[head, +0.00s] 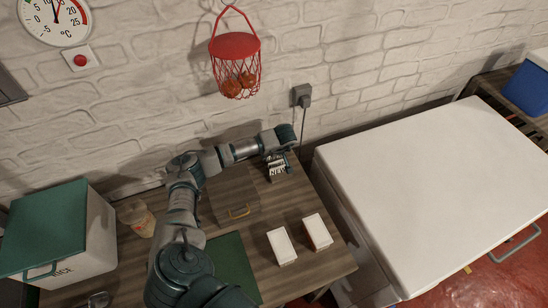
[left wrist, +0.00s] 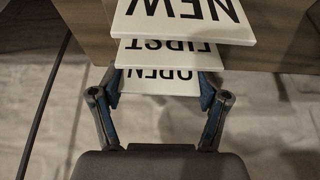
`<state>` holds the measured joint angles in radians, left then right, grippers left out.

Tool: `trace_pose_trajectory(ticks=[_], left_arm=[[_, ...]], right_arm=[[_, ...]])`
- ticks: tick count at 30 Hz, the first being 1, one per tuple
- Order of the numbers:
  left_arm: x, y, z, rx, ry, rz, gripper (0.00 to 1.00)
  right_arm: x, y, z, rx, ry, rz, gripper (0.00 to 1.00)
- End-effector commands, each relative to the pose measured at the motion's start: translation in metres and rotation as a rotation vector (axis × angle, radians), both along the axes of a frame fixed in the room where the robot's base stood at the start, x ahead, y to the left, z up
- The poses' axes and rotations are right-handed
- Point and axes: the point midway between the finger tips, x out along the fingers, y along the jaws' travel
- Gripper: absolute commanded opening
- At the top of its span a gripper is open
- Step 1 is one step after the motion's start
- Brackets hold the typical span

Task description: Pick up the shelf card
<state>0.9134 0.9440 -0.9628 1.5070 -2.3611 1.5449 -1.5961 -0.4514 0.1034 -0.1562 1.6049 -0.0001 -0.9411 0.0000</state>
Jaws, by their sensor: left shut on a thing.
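Three white cards with black lettering are tiered at the table's right back edge. The NEW card (head: 278,171) is frontmost in the head view. In the left wrist view the NEW card (left wrist: 185,18) is at the top, the FIRST card (left wrist: 168,52) below it, and the OPEN card (left wrist: 158,80) lowest. My left gripper (head: 279,153) reaches them from behind. In the wrist view its fingers (left wrist: 158,90) are on both sides of the OPEN card, shut on it. Whether the cards are joined cannot be told. My right gripper is not in view.
The wooden table holds a brown box with a handle (head: 232,196), two white blocks (head: 281,246) (head: 317,231), a green mat (head: 232,262) and a green-lidded box (head: 85,250). A white chest (head: 430,180) stands right. A red wire basket (head: 236,70) hangs on the wall.

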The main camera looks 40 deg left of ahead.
Motion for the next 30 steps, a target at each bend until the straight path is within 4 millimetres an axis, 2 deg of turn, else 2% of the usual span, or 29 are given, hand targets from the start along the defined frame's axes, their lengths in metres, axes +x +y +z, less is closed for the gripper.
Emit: trace_pose_trajectory(ticks=[3, 8, 10, 12, 14, 17, 18, 25, 30], left_arm=[[0.000, 0.001, -0.002, -0.012, -0.001, -0.005, 0.60], [0.000, 0.003, -0.003, -0.014, -0.001, -0.004, 0.59], [0.000, 0.004, -0.003, -0.013, -0.001, -0.003, 0.57], [0.000, 0.004, -0.003, -0.011, -0.001, -0.001, 0.49], [0.000, 0.005, 0.000, -0.009, -0.002, 0.000, 0.49], [0.001, 0.005, 0.013, -0.007, -0.005, 0.001, 0.49], [0.001, 0.005, 0.021, -0.005, -0.006, 0.001, 0.45], [0.001, 0.004, 0.071, -0.006, -0.008, 0.000, 0.44], [0.001, 0.005, 0.093, -0.009, -0.004, 0.001, 0.44]], right_arm=[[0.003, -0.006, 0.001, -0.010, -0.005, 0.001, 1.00], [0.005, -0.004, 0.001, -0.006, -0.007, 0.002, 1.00], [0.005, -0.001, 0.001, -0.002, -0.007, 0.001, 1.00], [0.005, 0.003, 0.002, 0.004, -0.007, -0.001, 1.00], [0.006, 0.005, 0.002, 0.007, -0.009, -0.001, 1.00], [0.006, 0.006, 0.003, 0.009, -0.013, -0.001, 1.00], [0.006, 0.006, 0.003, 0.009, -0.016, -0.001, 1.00], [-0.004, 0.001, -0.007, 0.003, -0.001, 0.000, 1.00], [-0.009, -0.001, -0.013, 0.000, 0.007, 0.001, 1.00]])
